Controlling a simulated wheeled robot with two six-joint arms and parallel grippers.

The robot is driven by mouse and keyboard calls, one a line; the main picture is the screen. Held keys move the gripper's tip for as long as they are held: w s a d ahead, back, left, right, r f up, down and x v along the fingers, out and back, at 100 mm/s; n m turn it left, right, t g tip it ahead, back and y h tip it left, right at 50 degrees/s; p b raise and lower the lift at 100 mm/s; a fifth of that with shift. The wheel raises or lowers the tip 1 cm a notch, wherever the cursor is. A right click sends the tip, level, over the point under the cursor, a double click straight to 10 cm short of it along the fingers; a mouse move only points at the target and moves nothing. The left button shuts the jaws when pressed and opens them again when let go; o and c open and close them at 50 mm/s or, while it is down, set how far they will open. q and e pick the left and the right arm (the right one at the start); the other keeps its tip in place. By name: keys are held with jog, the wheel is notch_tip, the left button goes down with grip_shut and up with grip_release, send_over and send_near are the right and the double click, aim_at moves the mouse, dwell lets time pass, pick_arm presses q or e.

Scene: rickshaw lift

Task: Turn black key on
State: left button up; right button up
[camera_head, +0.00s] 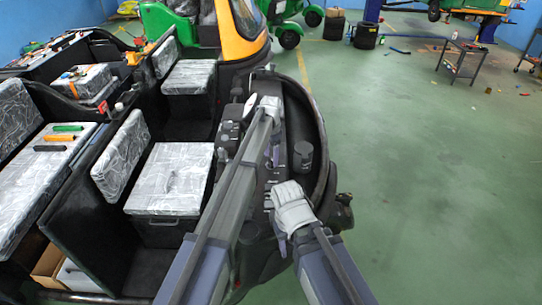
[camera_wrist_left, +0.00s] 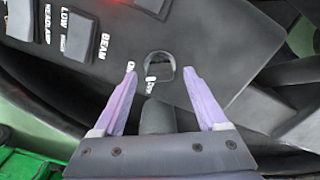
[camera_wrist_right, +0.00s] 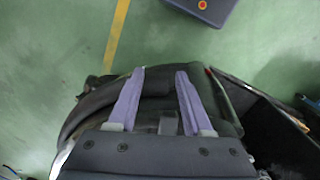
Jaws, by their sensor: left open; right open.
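The black key (camera_wrist_left: 160,65) sits in a round switch on the dark dash panel (camera_wrist_left: 215,50), with small white labels beside it. It shows in the left wrist view between my left fingertips. My left gripper (camera_wrist_left: 160,74) is open, with one finger on each side of the switch; I cannot tell whether either finger touches it. In the head view my left gripper (camera_head: 274,153) hangs over the dash, and the key cannot be made out there. My right gripper (camera_wrist_right: 160,74) is open and empty, over the dark front of the vehicle.
Other rocker switches (camera_wrist_left: 78,37) with white lettering are at the upper left of the panel. Patterned seats (camera_head: 172,178) fill the vehicle to the left. Green floor (camera_head: 430,190) is open to the right, with a small metal table (camera_head: 462,55) further back.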

aim_at(271, 158)
pick_arm(q)
notch_tip(271, 158, up, 6)
jog(key=p, duration=0.5)
jog(key=shift+r+p, duration=0.25)
jog(key=shift+p, duration=0.1)
jog(key=shift+f, duration=0.1)
